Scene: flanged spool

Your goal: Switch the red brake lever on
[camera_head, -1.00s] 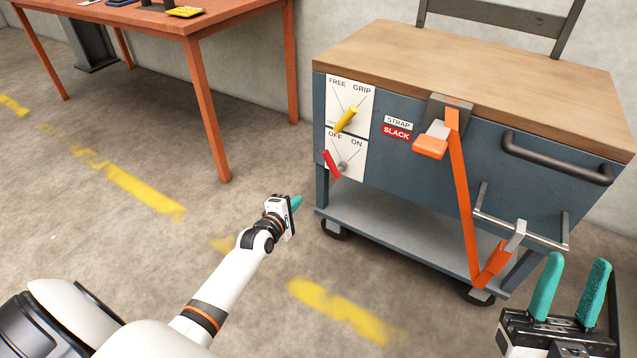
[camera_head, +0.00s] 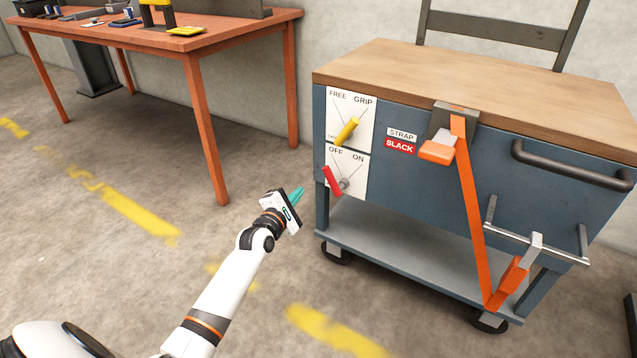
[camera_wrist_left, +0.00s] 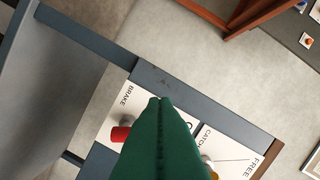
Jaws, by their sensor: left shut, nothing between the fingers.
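The red brake lever (camera_head: 332,180) is on the lower white plate (camera_head: 354,162) of the blue cart, pivoted on a grey hub. It points up and left, toward OFF. My left gripper (camera_head: 299,193) is shut and empty, a little left of and below the lever in the head view, apart from it. In the left wrist view its green fingers (camera_wrist_left: 160,106) are together in front of the panel, and the red lever tip (camera_wrist_left: 121,134) shows just left of them. The fingers hide part of the plates. My right gripper is not in view.
A yellow lever (camera_head: 346,131) sits above, on the FREE/GRIP plate. An orange strap (camera_head: 473,215) with a buckle hangs down the cart front beside a SLACK label (camera_head: 400,146). An orange table (camera_head: 200,62) stands behind at left. The floor before the cart is open.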

